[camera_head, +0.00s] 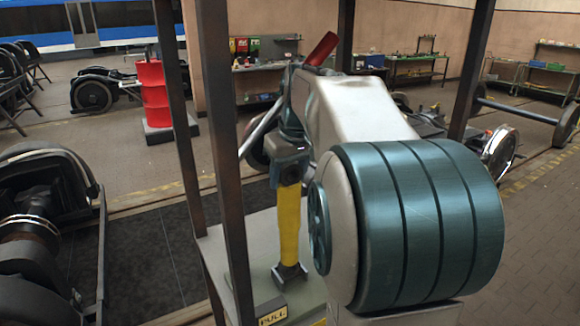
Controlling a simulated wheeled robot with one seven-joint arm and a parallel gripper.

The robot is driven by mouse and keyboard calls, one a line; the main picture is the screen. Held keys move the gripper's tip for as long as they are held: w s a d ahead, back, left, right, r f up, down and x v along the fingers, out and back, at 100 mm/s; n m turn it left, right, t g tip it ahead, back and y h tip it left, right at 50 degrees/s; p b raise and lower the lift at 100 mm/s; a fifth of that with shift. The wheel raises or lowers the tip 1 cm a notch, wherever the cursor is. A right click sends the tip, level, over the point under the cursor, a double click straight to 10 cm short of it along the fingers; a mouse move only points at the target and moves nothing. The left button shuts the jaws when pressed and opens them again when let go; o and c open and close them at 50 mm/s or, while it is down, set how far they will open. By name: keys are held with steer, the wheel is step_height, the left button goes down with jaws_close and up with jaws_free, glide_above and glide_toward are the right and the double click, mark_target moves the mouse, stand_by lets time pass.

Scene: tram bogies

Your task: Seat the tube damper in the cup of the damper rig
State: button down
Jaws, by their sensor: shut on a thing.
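The tube damper (289,222) shows as a yellow tube standing nearly upright in the middle of the view. My gripper (290,180) comes down from above and is shut around its upper end. The fingertips are small and partly in shadow. A dark, flared piece (289,273) is at the tube's lower end, over the pale top of a stand. I cannot tell whether this is the damper's own foot or the cup, nor whether it touches the stand. No separate cup is clearly visible.
The pale stand (243,250) bears a PULL label (273,317). Dark posts (228,170) rise close on the left, another (470,70) at right. A shiny rod (260,130) and red cylinder (322,48) slant behind my arm. My arm hides the stand's right side.

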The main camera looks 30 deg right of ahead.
steer(key=shift+f, duration=0.7)
steer(key=c, duration=0.6)
jaws_free()
steer(key=shift+f, duration=0.2)
steer(key=shift+c, duration=0.2)
steer(key=v, duration=1.2)
steer(key=shift+r, duration=0.2)
